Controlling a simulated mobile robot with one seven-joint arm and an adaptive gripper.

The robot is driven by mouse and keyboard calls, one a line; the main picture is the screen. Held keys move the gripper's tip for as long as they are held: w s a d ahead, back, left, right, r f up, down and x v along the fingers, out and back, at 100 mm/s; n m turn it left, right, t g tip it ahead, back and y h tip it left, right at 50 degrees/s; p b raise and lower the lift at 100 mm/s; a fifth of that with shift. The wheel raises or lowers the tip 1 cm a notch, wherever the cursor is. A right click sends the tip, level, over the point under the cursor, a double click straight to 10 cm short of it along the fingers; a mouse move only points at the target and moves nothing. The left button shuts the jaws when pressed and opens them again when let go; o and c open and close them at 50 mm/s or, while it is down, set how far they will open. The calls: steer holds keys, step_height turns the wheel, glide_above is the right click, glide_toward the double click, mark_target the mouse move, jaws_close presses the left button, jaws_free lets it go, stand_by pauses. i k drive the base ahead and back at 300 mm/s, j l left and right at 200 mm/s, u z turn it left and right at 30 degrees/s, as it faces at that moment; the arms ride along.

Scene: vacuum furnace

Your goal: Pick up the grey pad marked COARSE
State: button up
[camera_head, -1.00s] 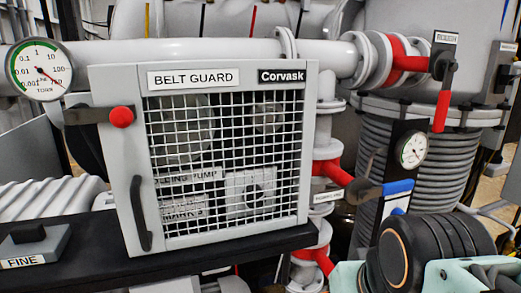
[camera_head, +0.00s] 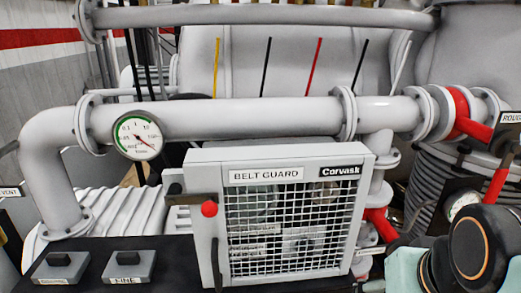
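Two grey pads with dark handles lie on the black surface at the lower left. The left pad (camera_head: 60,268) has a label too small to read surely, though it seems to say COARSE. The right pad (camera_head: 129,266) is marked FINE. The two pads sit side by side with a small gap. My arm's black and pale-teal links show at the lower right, far from the pads. My gripper is not in view.
The belt guard (camera_head: 224,210), a grey box with mesh and a red knob (camera_head: 209,209), stands right of the pads. A white pipe (camera_head: 240,112) with a round gauge (camera_head: 138,135) runs behind. The black surface (camera_head: 165,263) is bare around the pads.

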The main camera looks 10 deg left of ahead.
mark_target(67, 268)
steer(key=u, duration=2.25)
